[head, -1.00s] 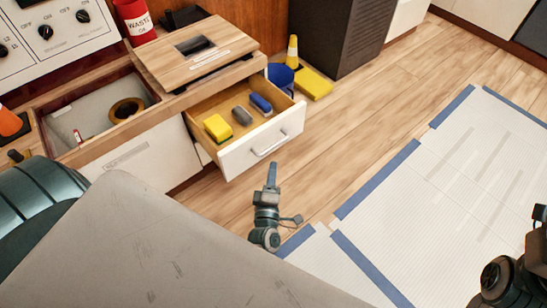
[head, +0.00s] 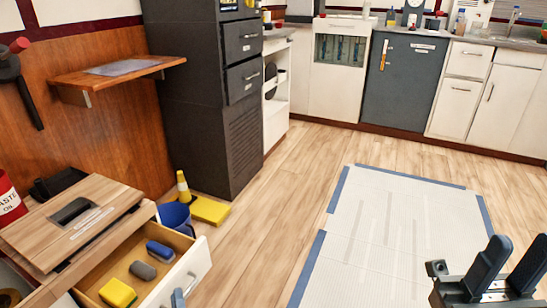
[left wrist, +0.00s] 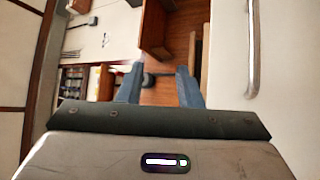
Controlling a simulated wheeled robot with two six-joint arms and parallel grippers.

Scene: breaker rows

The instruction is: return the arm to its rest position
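My left gripper (left wrist: 160,78) shows in the left wrist view with its two blue-grey fingers apart and nothing between them. A white drawer front with a handle (left wrist: 252,50) runs along the right of that view. In the head view only a blue-grey fingertip of the left gripper (head: 178,298) shows at the bottom edge, close to the front of the open drawer (head: 199,268). The rest of the left arm is hidden below the picture. My right gripper (head: 516,254) stands at the bottom right with its dark fingers apart and empty.
The drawer holds a yellow block (head: 118,292), a grey one (head: 143,271) and a blue one (head: 160,250). A blue bucket (head: 174,216) and a yellow wet-floor-like stand (head: 208,209) are beyond it. A dark cabinet (head: 200,120) stands behind. The floor around the white mat (head: 375,240) is clear.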

